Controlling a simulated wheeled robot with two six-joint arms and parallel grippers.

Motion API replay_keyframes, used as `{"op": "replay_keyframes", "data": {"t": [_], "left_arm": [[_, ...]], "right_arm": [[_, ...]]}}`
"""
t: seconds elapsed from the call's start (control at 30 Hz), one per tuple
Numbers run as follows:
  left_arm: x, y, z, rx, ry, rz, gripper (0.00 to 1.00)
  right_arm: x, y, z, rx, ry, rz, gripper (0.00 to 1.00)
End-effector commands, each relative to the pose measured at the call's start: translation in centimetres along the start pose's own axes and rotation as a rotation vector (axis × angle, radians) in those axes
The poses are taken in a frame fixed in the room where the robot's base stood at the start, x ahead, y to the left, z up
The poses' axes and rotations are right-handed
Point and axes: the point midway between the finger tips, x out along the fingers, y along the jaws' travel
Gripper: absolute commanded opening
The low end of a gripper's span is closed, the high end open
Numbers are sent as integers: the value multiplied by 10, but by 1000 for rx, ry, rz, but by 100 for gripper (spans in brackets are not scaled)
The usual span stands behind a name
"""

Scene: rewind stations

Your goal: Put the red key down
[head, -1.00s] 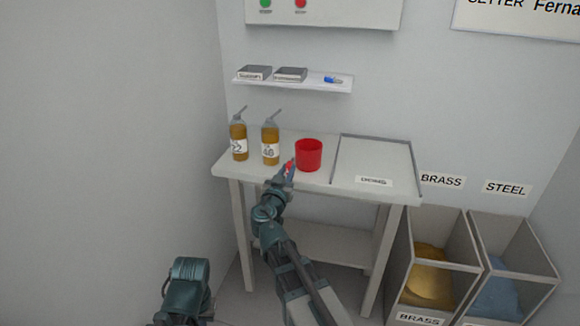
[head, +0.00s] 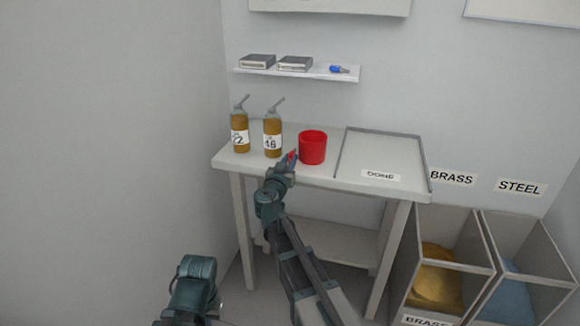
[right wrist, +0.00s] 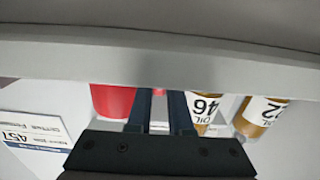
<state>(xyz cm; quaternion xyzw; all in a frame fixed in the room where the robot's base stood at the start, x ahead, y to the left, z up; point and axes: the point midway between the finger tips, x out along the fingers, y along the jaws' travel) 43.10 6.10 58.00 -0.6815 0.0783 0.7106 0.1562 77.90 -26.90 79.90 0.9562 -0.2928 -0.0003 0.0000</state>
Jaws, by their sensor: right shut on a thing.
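My right gripper (head: 286,165) is shut on the red key, at the front edge of the table (head: 228,160), between the oil bottle marked 46 and the red cup. Only a small red bit of the key (head: 291,156) shows at the fingertips. In the right wrist view, a small red patch shows between the two dark fingers (right wrist: 160,105); most of the key is hidden. I cannot tell whether the key touches the tabletop. The red cup (head: 312,147) stands upright just right of the fingertips. My left gripper is out of view; only part of my left arm shows.
Two oil bottles, marked 22 (head: 239,137) and 46 (head: 272,140), stand on the table's left part. An empty tray marked DONE (head: 385,152) takes up the right part. A shelf (head: 300,73) hangs above. The brass bin (head: 470,260) and steel bin (head: 540,275) stand at the right.

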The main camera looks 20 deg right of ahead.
Motion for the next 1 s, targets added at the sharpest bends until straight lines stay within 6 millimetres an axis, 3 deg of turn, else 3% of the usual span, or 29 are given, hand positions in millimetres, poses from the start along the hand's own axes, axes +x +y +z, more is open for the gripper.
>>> {"op": "replay_keyframes", "data": {"t": [0.33,0.37,0.43,0.8,1.0], "left_arm": [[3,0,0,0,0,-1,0],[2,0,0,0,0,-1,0],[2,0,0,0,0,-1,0],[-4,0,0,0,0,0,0],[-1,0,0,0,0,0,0]], "right_arm": [[0,0,3,0,0,0,0],[0,0,2,0,0,0,22],[0,0,2,0,0,0,31],[-1,0,-4,0,0,0,31],[-40,2,-1,0,0,-3,31]]}}
